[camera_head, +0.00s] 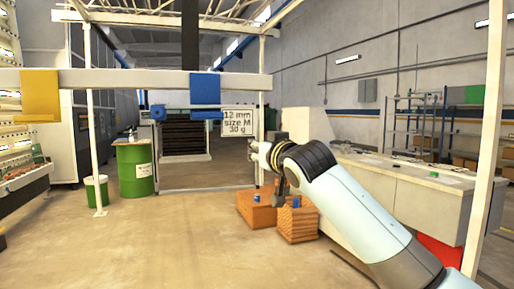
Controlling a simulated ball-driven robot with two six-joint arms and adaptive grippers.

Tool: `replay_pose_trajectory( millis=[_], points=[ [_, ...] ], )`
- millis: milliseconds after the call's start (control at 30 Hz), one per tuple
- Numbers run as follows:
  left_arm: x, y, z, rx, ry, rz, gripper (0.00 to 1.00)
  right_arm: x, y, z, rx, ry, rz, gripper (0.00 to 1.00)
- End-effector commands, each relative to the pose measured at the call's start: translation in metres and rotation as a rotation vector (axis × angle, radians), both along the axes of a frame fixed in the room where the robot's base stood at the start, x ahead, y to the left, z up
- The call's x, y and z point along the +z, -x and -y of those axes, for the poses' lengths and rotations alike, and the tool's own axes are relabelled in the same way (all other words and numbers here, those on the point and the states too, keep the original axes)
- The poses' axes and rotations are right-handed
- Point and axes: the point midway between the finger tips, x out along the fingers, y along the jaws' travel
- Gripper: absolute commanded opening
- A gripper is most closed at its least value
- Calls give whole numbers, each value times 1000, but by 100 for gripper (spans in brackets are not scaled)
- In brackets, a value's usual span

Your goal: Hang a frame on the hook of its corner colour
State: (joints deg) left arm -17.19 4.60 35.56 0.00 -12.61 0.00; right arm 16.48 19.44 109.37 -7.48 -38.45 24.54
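A thin pale wire frame (210,188) hangs upright in the middle of the head view, with a blue piece (157,112) at its upper left corner. A white label (239,122) at its upper right reads "12 mm size M 30 g". The frame's top lies just below a blue plate (205,88) on the beam; I cannot tell whether it rests on a hook there. A yellow plate (40,95) is farther left on the beam. My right gripper (259,150) is at the frame's right bar. Its fingers are too small to read. My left gripper is out of view.
A pale horizontal beam (130,79) crosses the view on white posts (93,130). A green drum (134,168) and a green bucket (96,191) stand left. Orange-brown crates (297,223) stand below my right arm, and a long white counter (400,180) is at right. The floor front left is clear.

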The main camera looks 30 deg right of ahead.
Motion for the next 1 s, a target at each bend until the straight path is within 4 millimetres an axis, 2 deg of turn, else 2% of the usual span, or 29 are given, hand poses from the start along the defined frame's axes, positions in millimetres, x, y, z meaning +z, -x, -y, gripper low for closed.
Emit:
replay_pose_trajectory(
  millis=[367,1000],
  points=[
    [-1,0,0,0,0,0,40,-1,0,0,0,0,0,0],
    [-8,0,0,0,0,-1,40,-15,0,0,0,-1,0,0]
  ],
)
